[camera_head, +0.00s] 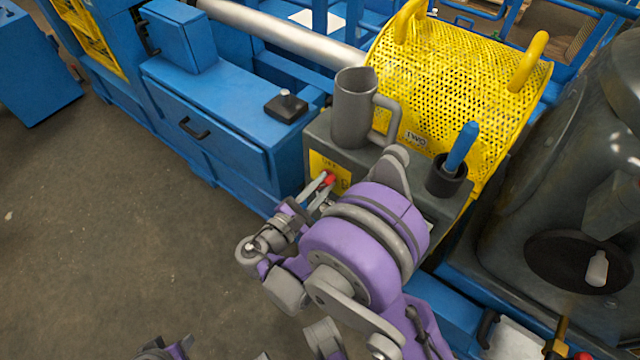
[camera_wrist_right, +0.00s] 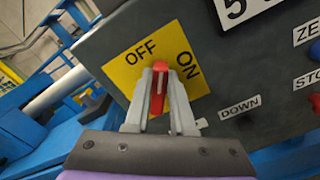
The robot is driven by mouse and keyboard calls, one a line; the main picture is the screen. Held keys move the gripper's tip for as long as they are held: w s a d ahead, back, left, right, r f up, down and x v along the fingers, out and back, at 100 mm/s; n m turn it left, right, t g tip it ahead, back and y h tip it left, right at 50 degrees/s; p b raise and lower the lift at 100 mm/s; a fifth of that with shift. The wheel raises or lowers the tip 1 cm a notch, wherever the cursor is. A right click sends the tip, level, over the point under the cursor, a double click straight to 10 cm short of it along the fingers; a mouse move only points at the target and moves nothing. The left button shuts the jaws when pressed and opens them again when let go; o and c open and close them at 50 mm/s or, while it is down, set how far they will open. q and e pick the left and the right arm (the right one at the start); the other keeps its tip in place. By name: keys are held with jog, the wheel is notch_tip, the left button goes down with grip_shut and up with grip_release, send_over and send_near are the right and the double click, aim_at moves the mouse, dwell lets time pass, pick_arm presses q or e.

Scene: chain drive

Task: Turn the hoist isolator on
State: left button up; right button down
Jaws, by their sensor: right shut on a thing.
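The hoist isolator is a red lever (camera_wrist_right: 159,80) on a yellow plate (camera_wrist_right: 120,75) marked OFF and ON, on the front of a grey box. In the right wrist view the lever's red end points up between the two words, OFF to its left and ON to its right. My right gripper (camera_wrist_right: 160,95) is shut on the red lever, one finger on each side. In the head view the yellow plate (camera_head: 317,163) is partly hidden behind my right gripper (camera_head: 325,185). Purple and grey parts at the bottom edge may be my left gripper (camera_head: 165,349); its jaws are not clear.
A grey mug (camera_head: 352,110) and a dark cup (camera_head: 447,178) holding a blue-handled tool (camera_head: 462,147) stand on the grey box. DOWN (camera_wrist_right: 240,106), ZERO and STOP labels are right of the plate. A yellow perforated guard (camera_head: 450,80) stands behind. The floor at left is clear.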

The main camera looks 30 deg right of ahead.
jog(key=m, duration=0.3)
jog(key=f+m+b, duration=0.1)
jog(key=m, duration=0.6)
jog(key=shift+s+d+f+m+b, duration=0.15)
jog(key=shift+s+f+m+b, duration=0.1)
jog(key=shift+s+m+b, duration=0.1)
dwell(0.4)
jog(key=c, duration=0.8)
grip_release()
jog(key=shift+o, duration=0.2)
jog(key=v, duration=1)
jog(key=shift+s+a+p, duration=0.15)
jog(key=shift+a+p, duration=0.2)
